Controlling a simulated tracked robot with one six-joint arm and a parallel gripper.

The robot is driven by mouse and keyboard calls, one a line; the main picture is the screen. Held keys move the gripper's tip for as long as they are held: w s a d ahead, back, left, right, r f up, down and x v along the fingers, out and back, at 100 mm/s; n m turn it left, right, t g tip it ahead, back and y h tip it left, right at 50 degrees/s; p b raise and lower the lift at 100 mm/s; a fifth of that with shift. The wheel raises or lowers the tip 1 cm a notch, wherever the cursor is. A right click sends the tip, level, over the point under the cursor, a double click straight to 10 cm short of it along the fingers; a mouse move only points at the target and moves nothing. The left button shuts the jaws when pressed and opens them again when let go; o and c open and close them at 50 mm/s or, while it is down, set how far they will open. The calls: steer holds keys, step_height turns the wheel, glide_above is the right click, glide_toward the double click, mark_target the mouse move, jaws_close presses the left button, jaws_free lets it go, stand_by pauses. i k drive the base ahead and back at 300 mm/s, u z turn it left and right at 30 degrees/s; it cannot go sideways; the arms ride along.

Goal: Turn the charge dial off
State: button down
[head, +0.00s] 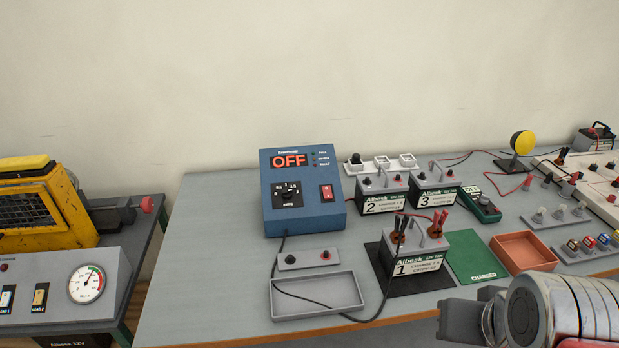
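The blue charger box (346,215) stands on the grey bench, and its red display (289,160) reads OFF. Its black charge dial (287,196) sits on a dark scale panel at the lower left of the face; the pointer's exact direction is too small to read. A red rocker switch (326,193) is to the dial's right. My gripper (462,318) is at the lower right, partly cut off by the frame edge, well apart from the dial. Whether its fingers are open or shut does not show.
Battery 1 (432,249), with clips on top, stands on a black mat, and batteries 2 (381,193) and 3 (434,187) stand behind it. An empty grey tray (317,308) and a black cable lie before the charger. A yellow lamp (522,143) stands farther right.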

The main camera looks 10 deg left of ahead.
mark_target(288, 193)
steer(key=z, duration=0.7)
steer(key=k, duration=0.65)
steer(key=u, duration=1.35)
steer(key=i, duration=1)
steer(key=u, duration=0.05)
